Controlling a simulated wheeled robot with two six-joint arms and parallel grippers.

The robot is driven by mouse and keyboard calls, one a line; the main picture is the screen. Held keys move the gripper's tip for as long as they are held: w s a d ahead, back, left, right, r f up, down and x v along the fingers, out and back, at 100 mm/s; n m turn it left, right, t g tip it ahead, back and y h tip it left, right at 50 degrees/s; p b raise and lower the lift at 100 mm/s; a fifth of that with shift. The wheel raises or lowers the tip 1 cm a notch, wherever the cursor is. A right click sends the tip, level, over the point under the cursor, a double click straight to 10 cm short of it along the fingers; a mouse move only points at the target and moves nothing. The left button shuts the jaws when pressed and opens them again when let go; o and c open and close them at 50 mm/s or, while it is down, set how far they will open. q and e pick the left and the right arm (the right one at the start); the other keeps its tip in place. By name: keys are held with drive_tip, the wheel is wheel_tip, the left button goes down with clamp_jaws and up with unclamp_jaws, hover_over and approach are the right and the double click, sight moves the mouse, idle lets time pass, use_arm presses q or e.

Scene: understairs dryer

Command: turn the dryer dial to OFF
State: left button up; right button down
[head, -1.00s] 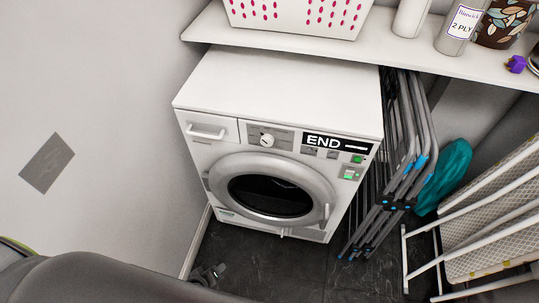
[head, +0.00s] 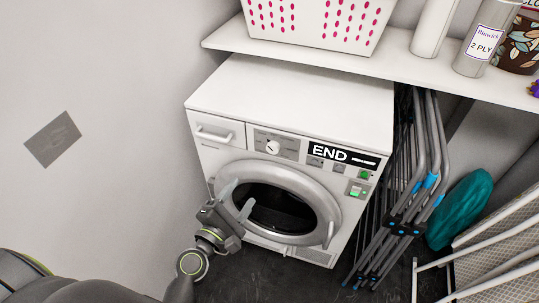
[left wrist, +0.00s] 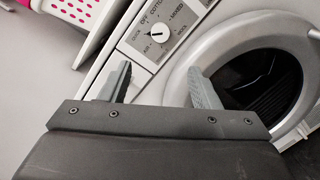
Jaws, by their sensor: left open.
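The dryer dial (head: 272,147) is a small white knob on a grey panel at the dryer's upper front. In the left wrist view the dial (left wrist: 157,32) has printed labels around it, including OFF and QUICK. My left gripper (head: 238,198) is open and empty, in front of the round door's left side, below and left of the dial. In the left wrist view its fingers (left wrist: 160,70) are spread, with the dial beyond them. My right gripper is not in view.
The white dryer (head: 300,95) has a display (head: 342,155) reading END and a green-lit button. A shelf (head: 385,62) with a white basket (head: 315,22) overhangs behind it. Grey folded racks (head: 420,165) stand close on the right. A grey wall (head: 100,80) is on the left.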

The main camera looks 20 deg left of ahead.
sight(272, 150)
use_arm(q)
drive_tip(key=w, duration=0.5)
drive_tip(key=w+d+p, duration=0.1)
drive_tip(key=w, duration=0.3)
drive_tip(key=w+d+p, duration=0.1)
drive_tip(key=w, duration=0.4)
drive_tip(key=shift+w+d, duration=0.1)
drive_tip(key=shift+w, duration=0.2)
drive_tip(key=shift+w+d, duration=0.1)
drive_tip(key=shift+w, duration=0.55)
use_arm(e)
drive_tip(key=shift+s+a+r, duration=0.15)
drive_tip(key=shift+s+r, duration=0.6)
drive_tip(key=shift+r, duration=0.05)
use_arm(q)
drive_tip(key=shift+c, duration=0.2)
drive_tip(key=c, duration=0.9)
